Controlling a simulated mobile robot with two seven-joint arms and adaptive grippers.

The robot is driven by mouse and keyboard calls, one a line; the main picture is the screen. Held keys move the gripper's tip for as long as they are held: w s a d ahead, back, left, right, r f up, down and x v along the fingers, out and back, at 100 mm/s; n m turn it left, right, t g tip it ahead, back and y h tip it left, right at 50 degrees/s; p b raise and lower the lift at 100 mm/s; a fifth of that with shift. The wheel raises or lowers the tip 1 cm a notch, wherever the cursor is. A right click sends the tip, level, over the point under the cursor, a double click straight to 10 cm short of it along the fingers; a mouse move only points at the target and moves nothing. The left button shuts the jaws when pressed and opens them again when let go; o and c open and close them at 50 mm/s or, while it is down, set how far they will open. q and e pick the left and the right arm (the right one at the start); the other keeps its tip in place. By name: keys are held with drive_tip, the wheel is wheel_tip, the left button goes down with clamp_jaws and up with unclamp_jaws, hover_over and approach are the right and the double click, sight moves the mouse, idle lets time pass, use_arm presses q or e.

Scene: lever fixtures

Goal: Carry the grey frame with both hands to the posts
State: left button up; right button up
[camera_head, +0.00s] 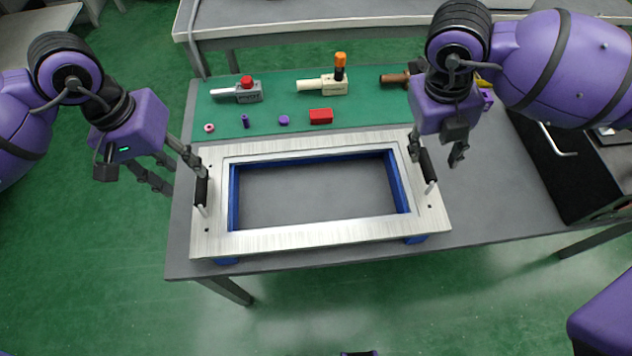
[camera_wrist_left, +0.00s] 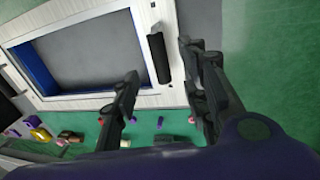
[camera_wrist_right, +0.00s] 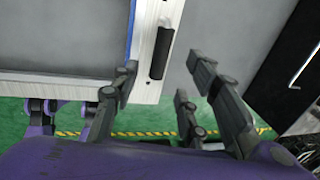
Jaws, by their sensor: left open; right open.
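The grey frame (camera_head: 320,238) is a brushed-metal rectangle with a wide opening. It lies flat over a blue support (camera_head: 233,200) on the grey table. Black bar handles stand at its left (camera_head: 201,191) and right (camera_head: 428,165) ends. My left gripper (camera_head: 181,178) is open and empty beside the left handle; in the left wrist view that handle (camera_wrist_left: 159,58) shows ahead of the spread fingers. My right gripper (camera_head: 436,158) is open at the right handle, which shows between and beyond the fingers in the right wrist view (camera_wrist_right: 161,53). I cannot make out any posts.
A green mat (camera_head: 290,90) behind the frame bears several lever fixtures, a red block (camera_head: 321,116) and small purple and pink pieces. A black cabinet (camera_head: 565,165) stands at the right. Another table (camera_head: 300,15) is behind. Bare table shows right of the frame.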

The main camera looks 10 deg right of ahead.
sight(199, 183)
use_arm(q)
drive_tip(key=f, duration=0.2)
drive_tip(key=d+f, duration=0.1)
drive_tip(key=f, duration=0.5)
drive_tip(key=shift+w+d, duration=0.15)
drive_tip(key=shift+d, duration=0.1)
use_arm(e)
drive_tip(key=f, duration=0.2)
drive_tip(key=d+f, duration=0.1)
drive_tip(key=f, duration=0.5)
drive_tip(key=shift+w+d, duration=0.15)
drive_tip(key=shift+d, duration=0.1)
use_arm(q)
drive_tip(key=shift+r, duration=0.1)
use_arm(e)
drive_tip(key=shift+r, duration=0.1)
use_arm(q)
clamp_jaws()
use_arm(e)
clamp_jaws()
use_arm(q)
drive_tip(key=shift+w, duration=0.1)
use_arm(e)
drive_tip(key=shift+w, duration=0.1)
